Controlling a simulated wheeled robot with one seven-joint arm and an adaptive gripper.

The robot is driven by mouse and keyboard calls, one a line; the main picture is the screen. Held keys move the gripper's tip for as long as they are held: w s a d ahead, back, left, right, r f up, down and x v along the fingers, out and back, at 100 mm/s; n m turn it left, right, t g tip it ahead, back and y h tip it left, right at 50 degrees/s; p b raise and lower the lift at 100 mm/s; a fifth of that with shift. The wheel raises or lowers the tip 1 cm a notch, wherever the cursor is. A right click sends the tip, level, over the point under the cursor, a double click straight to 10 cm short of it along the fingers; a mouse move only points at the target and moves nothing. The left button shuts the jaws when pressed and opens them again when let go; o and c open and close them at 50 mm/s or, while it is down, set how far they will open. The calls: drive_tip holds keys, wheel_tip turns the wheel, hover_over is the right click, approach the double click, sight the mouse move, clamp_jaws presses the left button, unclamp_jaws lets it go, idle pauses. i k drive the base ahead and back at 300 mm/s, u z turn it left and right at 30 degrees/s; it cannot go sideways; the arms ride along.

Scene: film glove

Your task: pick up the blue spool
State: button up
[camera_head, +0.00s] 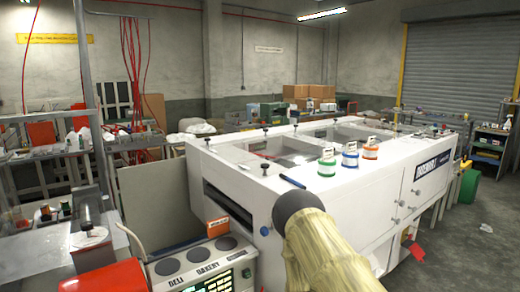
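The blue spool (350,156) stands on the white top of a large machine (300,195), near its front edge. It is white with a blue band. It sits between a similar green spool (327,164) on its left and an orange spool (370,150) on its right. Part of my own arm, pale yellow with a dark rounded end, rises at the bottom centre, in front of the machine.
A dark blue rod-like item (292,182) lies left of the spools at the machine's edge. Black knobs stand along the top. A control panel (205,264) and a red object (103,277) are at lower left. Grey floor (480,245) is open at right.

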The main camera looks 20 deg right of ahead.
sight(350, 158)
drive_tip(key=k, duration=0.5)
drive_tip(key=z, duration=2.3)
drive_tip(key=i, duration=1.7)
drive_tip(key=u, duration=2.3)
